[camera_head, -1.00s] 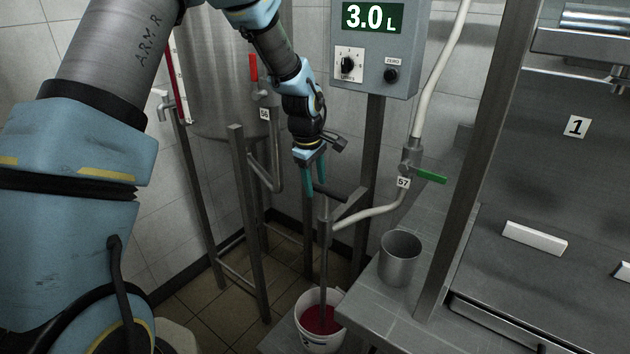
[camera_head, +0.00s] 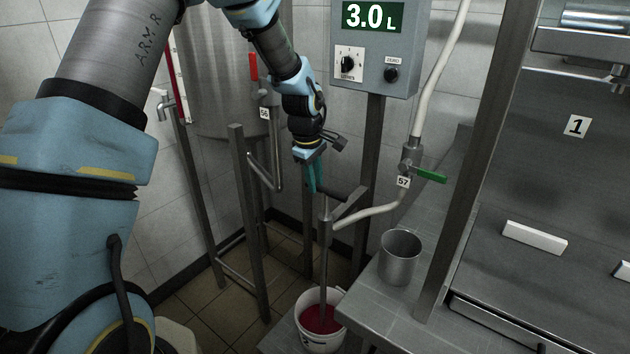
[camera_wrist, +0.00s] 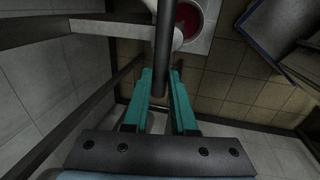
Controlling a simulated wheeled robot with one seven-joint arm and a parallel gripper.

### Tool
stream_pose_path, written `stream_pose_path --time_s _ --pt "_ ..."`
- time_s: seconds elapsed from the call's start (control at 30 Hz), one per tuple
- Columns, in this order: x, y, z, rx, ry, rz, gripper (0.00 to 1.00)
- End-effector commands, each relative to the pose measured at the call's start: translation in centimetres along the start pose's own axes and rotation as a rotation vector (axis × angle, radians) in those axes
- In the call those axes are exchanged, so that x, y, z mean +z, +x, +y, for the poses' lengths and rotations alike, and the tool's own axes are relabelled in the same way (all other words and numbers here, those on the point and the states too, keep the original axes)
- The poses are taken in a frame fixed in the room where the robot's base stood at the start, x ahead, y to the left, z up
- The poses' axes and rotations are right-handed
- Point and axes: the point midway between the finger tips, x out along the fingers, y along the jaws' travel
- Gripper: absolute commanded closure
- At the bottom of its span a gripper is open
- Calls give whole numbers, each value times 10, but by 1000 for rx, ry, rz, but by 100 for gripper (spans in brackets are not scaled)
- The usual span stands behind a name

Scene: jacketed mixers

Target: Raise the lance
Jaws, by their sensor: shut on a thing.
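The lance (camera_head: 325,230) is an upright grey metal tube. Its lower end is inside a white bucket (camera_head: 336,343) of red liquid (camera_head: 318,319). A dark grip bar (camera_head: 331,192) sticks out sideways at the lance's top. My gripper (camera_head: 315,188) is at the left end of this bar with its teal fingers shut on it. In the wrist view the fingers (camera_wrist: 161,85) stand on both sides of the dark bar (camera_wrist: 164,45), and the bucket's red liquid (camera_wrist: 187,18) shows beyond.
A grey control box (camera_head: 375,45) reads 3.0 L. A hose with a green-handled valve (camera_head: 430,176), marked 57, joins the lance. A metal cup (camera_head: 400,260) stands on the steel bench (camera_head: 385,310) at right. A steel tank on legs (camera_head: 215,75) is behind at left.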

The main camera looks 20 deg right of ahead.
Motion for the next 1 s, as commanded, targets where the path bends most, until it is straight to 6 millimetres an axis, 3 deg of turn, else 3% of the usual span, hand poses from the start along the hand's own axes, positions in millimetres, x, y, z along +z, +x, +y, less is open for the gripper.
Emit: stream_pose_path --time_s 0.77,1.0 --pt "0 -1 0 -1 0 0 100" --pt "0 -33 7 2 0 2 100"
